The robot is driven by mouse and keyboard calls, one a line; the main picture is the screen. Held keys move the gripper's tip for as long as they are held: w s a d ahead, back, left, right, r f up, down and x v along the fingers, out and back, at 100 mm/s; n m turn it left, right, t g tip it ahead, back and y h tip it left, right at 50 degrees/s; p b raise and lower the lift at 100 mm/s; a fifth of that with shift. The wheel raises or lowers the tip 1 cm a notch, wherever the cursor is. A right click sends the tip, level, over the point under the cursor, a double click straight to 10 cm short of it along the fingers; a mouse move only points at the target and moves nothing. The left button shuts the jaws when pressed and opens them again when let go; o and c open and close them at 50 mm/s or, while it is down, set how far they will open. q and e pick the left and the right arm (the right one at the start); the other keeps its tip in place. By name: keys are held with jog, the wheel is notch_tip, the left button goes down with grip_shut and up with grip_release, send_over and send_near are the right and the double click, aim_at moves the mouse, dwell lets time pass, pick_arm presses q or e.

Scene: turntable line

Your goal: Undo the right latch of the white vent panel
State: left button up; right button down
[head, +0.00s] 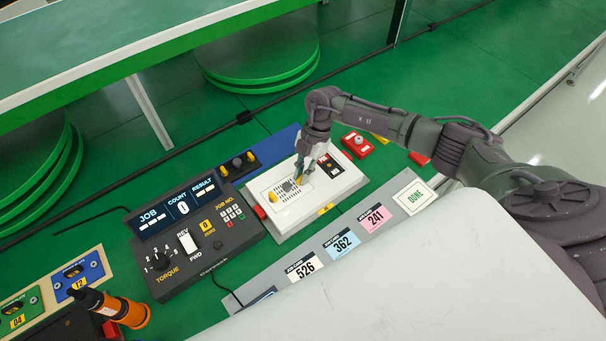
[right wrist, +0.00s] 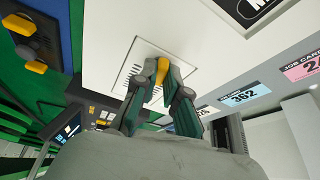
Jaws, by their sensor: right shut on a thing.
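The white vent panel (head: 286,198) is a slotted plate on top of a white box (head: 330,189). In the right wrist view the vent panel (right wrist: 128,72) shows its slots beside my fingers. A yellow latch (right wrist: 160,69) is between the fingertips of my right gripper (right wrist: 162,72), which is shut on it. In the head view my right gripper (head: 300,180) points down at the panel and partly covers that latch. Another yellow latch (head: 273,196) stands apart at the panel's left side. My left gripper is not in view.
A dark control console (head: 195,225) stands left of the box. Job cards (head: 342,243) lie in front, with a DONE card (head: 413,196). A red block (head: 357,145) is behind right. An orange and black tool (head: 120,309) is at lower left.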

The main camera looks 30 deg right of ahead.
jog(key=n+b, duration=0.1)
jog(key=n+g+b, duration=0.1)
jog(key=n, duration=0.1)
jog(key=shift+w+f+n+h, duration=0.2)
jog(key=shift+n+h, duration=0.1)
jog(key=shift+h, duration=0.1)
jog(key=n+g+h+b, duration=0.1)
jog(key=n+b, duration=0.1)
jog(key=n, duration=0.1)
jog(key=shift+w+a+n+b, duration=0.1)
jog(key=shift+a+n+b, duration=0.05)
jog(key=shift+n+b, duration=0.2)
jog(key=n+b, duration=0.1)
jog(key=n, duration=0.1)
jog(key=n+h+b, duration=0.1)
jog(key=n+b, duration=0.1)
jog(key=shift+a+r+g+h, duration=0.1)
jog(key=shift+a+g+h, duration=0.05)
jog(key=shift+g+h, duration=0.15)
jog(key=shift+a+n+h+b, duration=0.1)
jog(key=shift+n+h+b, duration=0.6)
jog(key=shift+n, duration=0.95)
jog(key=shift+r, duration=0.1)
jog(key=c, duration=1.2)
grip_release()
jog(key=v, duration=1.2)
